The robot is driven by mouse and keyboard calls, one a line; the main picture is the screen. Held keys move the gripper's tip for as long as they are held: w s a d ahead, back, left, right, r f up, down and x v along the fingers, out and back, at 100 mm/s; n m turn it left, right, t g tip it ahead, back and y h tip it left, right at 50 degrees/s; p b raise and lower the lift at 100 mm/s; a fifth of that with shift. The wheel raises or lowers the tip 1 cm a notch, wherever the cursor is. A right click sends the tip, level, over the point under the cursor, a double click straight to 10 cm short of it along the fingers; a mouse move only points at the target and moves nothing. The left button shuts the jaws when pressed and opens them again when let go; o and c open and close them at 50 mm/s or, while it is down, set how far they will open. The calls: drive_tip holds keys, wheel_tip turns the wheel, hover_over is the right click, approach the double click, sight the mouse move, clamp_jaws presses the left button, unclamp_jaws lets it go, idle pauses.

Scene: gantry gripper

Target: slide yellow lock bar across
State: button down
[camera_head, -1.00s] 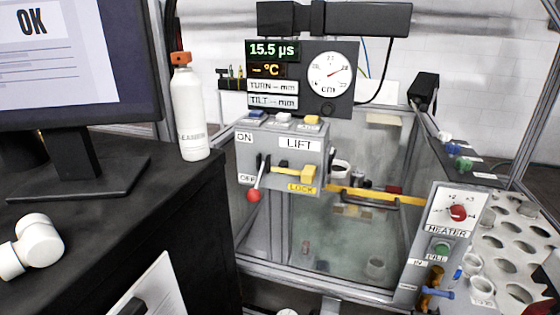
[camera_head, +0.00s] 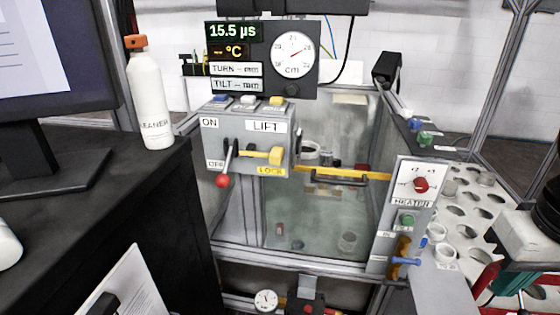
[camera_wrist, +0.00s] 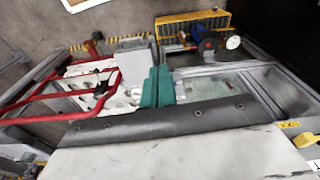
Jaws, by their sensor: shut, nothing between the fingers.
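The yellow lock bar (camera_head: 255,153) lies level across the front of the grey LIFT box, above the yellow LOCK label (camera_head: 271,171). A yellow block (camera_head: 275,156) sits at its right end. A lever with a red ball (camera_head: 222,181) hangs by the OFF label, at the bar's left end. My gripper (camera_wrist: 158,88) shows teal fingers in the wrist view, shut and empty, away from the bar. A yellow piece (camera_wrist: 306,139) at the right edge of the wrist view may be the block; I cannot tell.
The glass tank with a yellow front rail (camera_head: 365,175) stands right of the LIFT box. The heater panel (camera_head: 408,200) stands right of that. A black desk with a white bottle (camera_head: 150,100) is at left. Part of my arm shows at the right edge.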

wheel_tip(320, 180, down, 2)
drive_tip(key=w+g, duration=0.1)
drive_tip(key=m+t+y, duration=0.2)
drive_tip(key=m+y, duration=1.6)
drive_tip(key=m, duration=0.1)
approach(281, 160)
drive_tip(key=shift+g, duration=0.3)
drive_tip(key=a, duration=0.4)
drive_tip(key=w+a, duration=0.1)
drive_tip(key=a, duration=0.1)
drive_tip(key=shift+a, duration=0.4)
